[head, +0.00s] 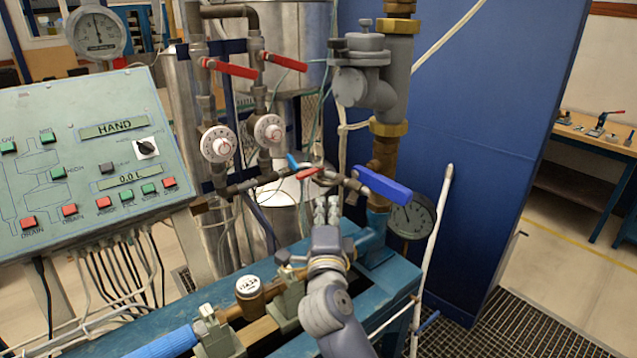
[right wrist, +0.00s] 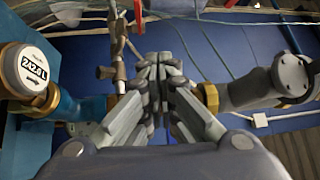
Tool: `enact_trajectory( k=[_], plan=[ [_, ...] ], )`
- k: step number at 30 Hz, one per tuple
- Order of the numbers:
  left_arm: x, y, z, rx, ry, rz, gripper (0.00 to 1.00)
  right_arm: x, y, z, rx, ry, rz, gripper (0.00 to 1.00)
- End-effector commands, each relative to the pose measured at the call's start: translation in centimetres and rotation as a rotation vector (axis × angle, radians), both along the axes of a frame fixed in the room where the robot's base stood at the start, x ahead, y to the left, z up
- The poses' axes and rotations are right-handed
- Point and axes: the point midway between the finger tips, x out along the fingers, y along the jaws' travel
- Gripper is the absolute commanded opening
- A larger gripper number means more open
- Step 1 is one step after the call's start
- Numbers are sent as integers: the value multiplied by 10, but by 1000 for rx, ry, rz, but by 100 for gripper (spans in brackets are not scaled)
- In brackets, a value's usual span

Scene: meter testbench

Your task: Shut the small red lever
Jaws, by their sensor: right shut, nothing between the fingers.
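The small red lever (head: 308,173) sits on the thin horizontal pipework in the middle of the head view, between a small blue lever (head: 292,161) and a large blue lever (head: 383,185). My right gripper (head: 327,203) is just below and slightly right of it, fingers pointing up, shut and empty. In the right wrist view the shut fingers (right wrist: 160,65) are at the centre. A thin red strip (right wrist: 137,12), probably the lever, shows above and left of them. Contact between fingers and lever cannot be told. My left gripper is not in view.
Two larger red levers (head: 230,68) sit on the upper pipes above two white dials (head: 218,144). A control panel (head: 85,155) stands at left. A grey valve body (head: 362,80) and a pressure gauge (head: 411,216) are at right. A round meter (head: 248,287) lies below.

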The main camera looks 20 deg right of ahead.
Motion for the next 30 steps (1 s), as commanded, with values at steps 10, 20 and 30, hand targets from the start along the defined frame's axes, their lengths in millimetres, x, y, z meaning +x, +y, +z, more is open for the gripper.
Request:
enact_trajectory(
  k=[10,20,30],
  plan=[
    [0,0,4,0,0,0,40,22,-4,-18,84,98,-12,0],
    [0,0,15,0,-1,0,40,77,-25,-17,85,96,-12,0],
    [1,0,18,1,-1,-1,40,123,-24,-19,85,97,-10,0]
  ],
)
